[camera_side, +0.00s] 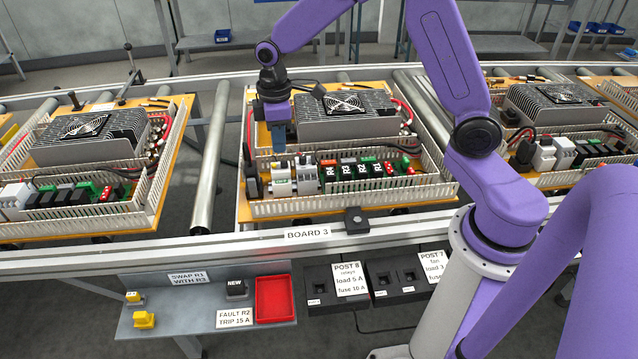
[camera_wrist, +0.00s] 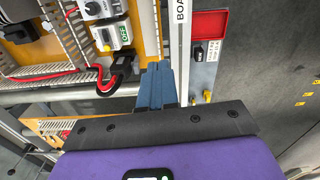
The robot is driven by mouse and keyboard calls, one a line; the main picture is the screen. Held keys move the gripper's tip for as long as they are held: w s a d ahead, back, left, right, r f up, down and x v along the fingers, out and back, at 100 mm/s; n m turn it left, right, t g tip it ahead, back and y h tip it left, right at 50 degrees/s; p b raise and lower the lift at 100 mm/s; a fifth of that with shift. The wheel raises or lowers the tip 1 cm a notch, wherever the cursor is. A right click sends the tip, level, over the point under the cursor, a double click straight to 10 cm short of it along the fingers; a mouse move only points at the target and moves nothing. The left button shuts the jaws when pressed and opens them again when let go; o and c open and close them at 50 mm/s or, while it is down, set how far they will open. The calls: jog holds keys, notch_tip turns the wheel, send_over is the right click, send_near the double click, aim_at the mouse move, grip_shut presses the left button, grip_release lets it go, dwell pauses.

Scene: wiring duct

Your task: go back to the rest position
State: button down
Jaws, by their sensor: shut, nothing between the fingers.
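My gripper (camera_side: 278,140) has blue fingers, pressed together and empty. In the side view it points down over the left part of Board 3, above the light grey breaker modules (camera_side: 282,182). The fingers also show in the wrist view (camera_wrist: 157,82). Whether the tips touch anything is hard to tell, but they appear to be above the modules. In the wrist view, a module with a green OFF label (camera_wrist: 124,33) lies up and to the left of the fingers. A row of labelled relays (camera_side: 362,172) sits to the right of the breakers in the side view.
White slotted duct walls (camera_side: 350,204) and a finned heatsink with a fan (camera_side: 345,103) surround the work. Similar boards stand on both sides on the roller conveyor. In front are a red tray (camera_side: 275,298), a black part marked NEW (camera_side: 236,290) and black test posts (camera_side: 320,287).

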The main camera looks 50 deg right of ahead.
jog(key=s+a+r+n, duration=0.1)
jog(key=s+a+r, duration=0.15)
jog(key=s, duration=0.45)
jog(key=s+a+r, duration=0.2)
jog(key=s+r, duration=0.1)
jog(key=s, duration=0.4)
jog(key=s+d, duration=0.2)
jog(key=s, duration=0.6)
jog(key=s+d+n, duration=0.1)
jog(key=s, duration=0.7)
jog(key=shift+d+r+n, duration=0.3)
jog(key=shift+d+r, duration=0.1)
jog(key=shift+s, duration=0.1)
